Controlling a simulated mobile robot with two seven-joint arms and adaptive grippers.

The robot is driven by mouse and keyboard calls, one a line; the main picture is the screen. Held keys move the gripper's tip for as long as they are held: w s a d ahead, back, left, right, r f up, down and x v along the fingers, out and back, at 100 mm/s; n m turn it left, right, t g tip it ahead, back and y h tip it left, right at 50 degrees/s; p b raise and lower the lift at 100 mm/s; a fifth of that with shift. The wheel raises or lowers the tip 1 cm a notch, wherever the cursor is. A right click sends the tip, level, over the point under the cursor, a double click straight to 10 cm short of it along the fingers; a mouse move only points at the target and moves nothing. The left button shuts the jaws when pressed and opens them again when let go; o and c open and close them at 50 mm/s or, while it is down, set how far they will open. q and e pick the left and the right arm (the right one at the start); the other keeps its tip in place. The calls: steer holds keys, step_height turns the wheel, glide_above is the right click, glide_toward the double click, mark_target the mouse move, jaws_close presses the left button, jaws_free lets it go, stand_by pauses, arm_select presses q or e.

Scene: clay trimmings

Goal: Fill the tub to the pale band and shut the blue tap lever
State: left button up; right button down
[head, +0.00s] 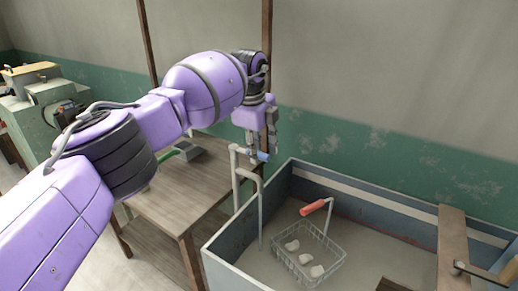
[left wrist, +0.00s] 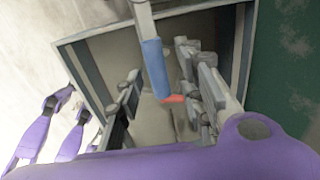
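The tub (head: 232,236) has blue-grey walls with a pale band (head: 360,194) along the upper inside. The grey-brown surface inside lies below that band; whether it is water or floor I cannot tell. The tap (head: 237,180) is a grey pipe bending down into the tub at its left end. Its blue lever (head: 263,156) shows just below my left gripper (head: 257,148). In the left wrist view, the blue lever (left wrist: 155,68) lies between the spread fingers of my left gripper (left wrist: 162,98), with gaps on both sides. My right gripper is not seen.
A wire basket (head: 305,262) with a red handle (head: 314,207) and a few pale lumps sits in the tub. A wooden board (head: 451,245) crosses the tub at right. A wooden table (head: 178,205) stands left, a green machine (head: 40,108) farther left.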

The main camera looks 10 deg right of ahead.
arm_select(q)
steer(key=shift+r, duration=0.1)
step_height(320, 180, up, 12)
steer(key=s+a, duration=0.1)
steer(key=shift+s+a+f, duration=0.2)
steer(key=shift+s+a, duration=0.15)
